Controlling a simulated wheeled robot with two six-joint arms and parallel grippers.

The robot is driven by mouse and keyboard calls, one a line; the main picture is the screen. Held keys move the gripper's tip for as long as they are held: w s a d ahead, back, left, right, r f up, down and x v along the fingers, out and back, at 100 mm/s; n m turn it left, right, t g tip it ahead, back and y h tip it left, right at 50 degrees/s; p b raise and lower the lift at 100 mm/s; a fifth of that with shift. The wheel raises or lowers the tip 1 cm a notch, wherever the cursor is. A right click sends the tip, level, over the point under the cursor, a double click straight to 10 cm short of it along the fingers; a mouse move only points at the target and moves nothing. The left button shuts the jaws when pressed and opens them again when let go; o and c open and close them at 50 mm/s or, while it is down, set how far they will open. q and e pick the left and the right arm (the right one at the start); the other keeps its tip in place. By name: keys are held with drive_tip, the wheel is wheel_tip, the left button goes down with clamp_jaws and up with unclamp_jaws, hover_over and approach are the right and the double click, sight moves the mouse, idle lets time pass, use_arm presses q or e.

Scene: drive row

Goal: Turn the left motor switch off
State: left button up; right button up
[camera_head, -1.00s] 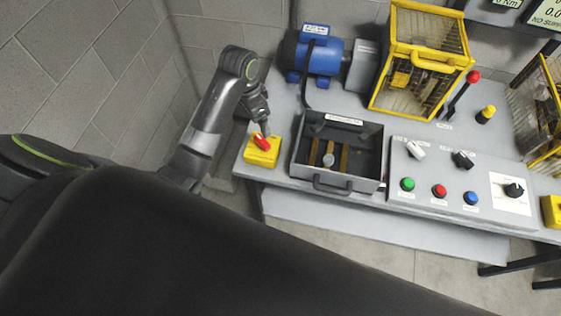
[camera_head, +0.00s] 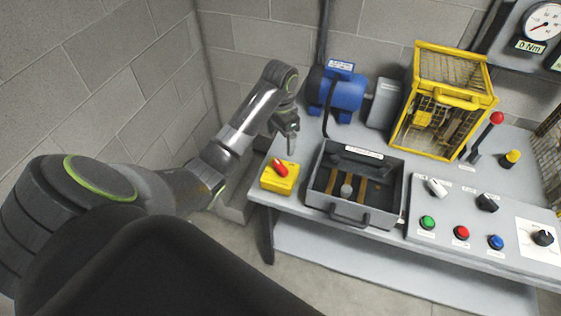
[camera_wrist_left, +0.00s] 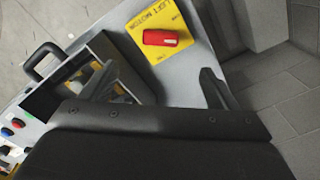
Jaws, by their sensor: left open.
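The left motor switch is a yellow box (camera_head: 279,182) with a red handle (camera_head: 281,168), at the left front corner of the bench. In the head view the handle lies diagonally. In the left wrist view the yellow plate (camera_wrist_left: 172,59) reads "LEFT MOTOR", and the red handle (camera_wrist_left: 167,38) lies crosswise on it; its small position marks are too blurred to read. My left gripper (camera_head: 291,150) points down just behind and above the switch, apart from the handle. In the left wrist view its fingers (camera_wrist_left: 160,83) are spread with nothing between them. My right gripper is out of view.
A grey open tray (camera_head: 398,191) with a handle stands right of the switch. A blue motor (camera_head: 343,93) is behind, and a yellow cage (camera_head: 442,102) is to its right. A control panel (camera_head: 455,205) with several buttons is further right. A block wall (camera_head: 130,90) bounds the left.

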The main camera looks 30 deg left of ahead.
sight(280, 165)
use_arm(q)
wheel_tip(280, 165, down, 10)
drive_tip(key=b, duration=0.9)
drive_tip(key=shift+f, duration=1.35)
